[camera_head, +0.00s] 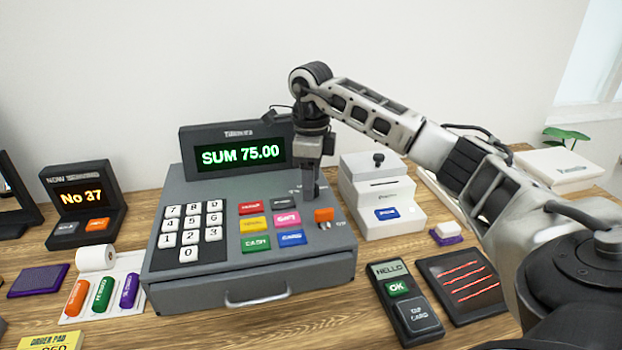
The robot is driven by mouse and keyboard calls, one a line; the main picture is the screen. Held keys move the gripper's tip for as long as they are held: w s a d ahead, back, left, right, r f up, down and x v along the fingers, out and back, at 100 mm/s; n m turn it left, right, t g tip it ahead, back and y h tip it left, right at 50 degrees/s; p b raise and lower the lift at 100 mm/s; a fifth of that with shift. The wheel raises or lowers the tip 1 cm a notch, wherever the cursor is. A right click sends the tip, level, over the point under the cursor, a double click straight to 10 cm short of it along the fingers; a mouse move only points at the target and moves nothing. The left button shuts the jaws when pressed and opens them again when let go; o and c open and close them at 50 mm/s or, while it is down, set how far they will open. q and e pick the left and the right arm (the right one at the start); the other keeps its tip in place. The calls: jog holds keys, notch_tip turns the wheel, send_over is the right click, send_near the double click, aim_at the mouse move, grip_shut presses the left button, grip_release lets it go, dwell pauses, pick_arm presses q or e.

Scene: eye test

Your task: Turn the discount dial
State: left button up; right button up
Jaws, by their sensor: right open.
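The grey cash register (200,285) stands on the wooden counter, its display (240,155) reading SUM 75.00. My right gripper (312,194) points straight down over the right part of the register's sloped top. It is open, though its fingers look close together from this side. I cannot clearly make out a discount dial; the fingers cover part of the panel there. Small unreadable print shows beside the fingers. A small orange control (323,214) with small marks to its right sits just in front of the fingertips. Whether the fingertips touch anything is unclear. My left gripper is not in view.
Number keys (190,225) and coloured keys (257,242) lie left of my gripper. A white printer-like box (383,212) stands close on the right. A card terminal (405,300) and dark pad (462,285) lie front right. A queue display (82,205) stands left.

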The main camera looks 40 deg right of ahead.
jog(key=shift+f, duration=0.45)
jog(key=c, duration=1)
jog(key=shift+m, duration=0.3)
jog(key=m, duration=0.3)
jog(key=shift+m, duration=1.9)
jog(key=shift+r, duration=0.1)
